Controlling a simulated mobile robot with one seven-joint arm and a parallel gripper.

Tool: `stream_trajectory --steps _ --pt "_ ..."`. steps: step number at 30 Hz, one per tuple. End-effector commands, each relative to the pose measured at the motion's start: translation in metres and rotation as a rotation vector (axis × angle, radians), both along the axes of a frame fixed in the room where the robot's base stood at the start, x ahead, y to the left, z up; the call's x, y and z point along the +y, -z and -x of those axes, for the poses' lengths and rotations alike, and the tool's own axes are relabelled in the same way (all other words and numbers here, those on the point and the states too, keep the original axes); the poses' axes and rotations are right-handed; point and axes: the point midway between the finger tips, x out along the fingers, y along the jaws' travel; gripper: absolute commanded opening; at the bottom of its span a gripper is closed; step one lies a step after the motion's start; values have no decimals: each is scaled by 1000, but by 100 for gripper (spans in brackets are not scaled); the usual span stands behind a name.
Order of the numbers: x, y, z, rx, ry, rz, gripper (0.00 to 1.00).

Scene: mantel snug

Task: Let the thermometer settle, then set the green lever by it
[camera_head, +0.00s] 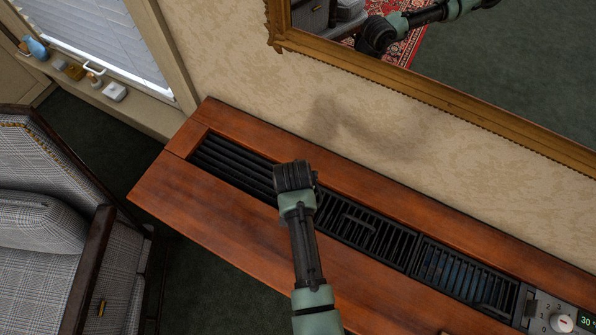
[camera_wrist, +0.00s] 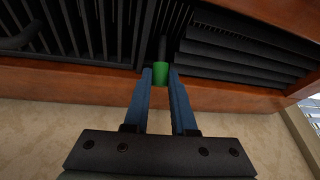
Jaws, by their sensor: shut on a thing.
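The green lever (camera_wrist: 160,73) is a small green knob at the edge of the dark vents in the wrist view. My gripper (camera_wrist: 160,78) is shut on it, one blue finger on each side. In the head view my gripper (camera_head: 295,178) is over the vent strip and hides the lever. A readout with green digits (camera_head: 586,321), seeming to start with 30, is at the lower right beside a white dial; the picture's edge cuts it off. I cannot tell whether it is the thermometer.
The vents (camera_head: 440,270) are set in a long wooden top (camera_head: 215,225) against the wall. A gold-framed mirror (camera_head: 400,80) hangs behind. A plaid armchair (camera_head: 40,235) stands at the left, and small objects line the windowsill (camera_head: 150,115).

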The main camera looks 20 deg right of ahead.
Motion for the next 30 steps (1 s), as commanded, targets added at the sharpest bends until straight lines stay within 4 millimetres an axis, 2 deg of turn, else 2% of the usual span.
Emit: stream_trajectory --steps 11,30 --pt "6 0 5 -55 -3 71 0" --pt "29 6 21 -333 -3 422 0"
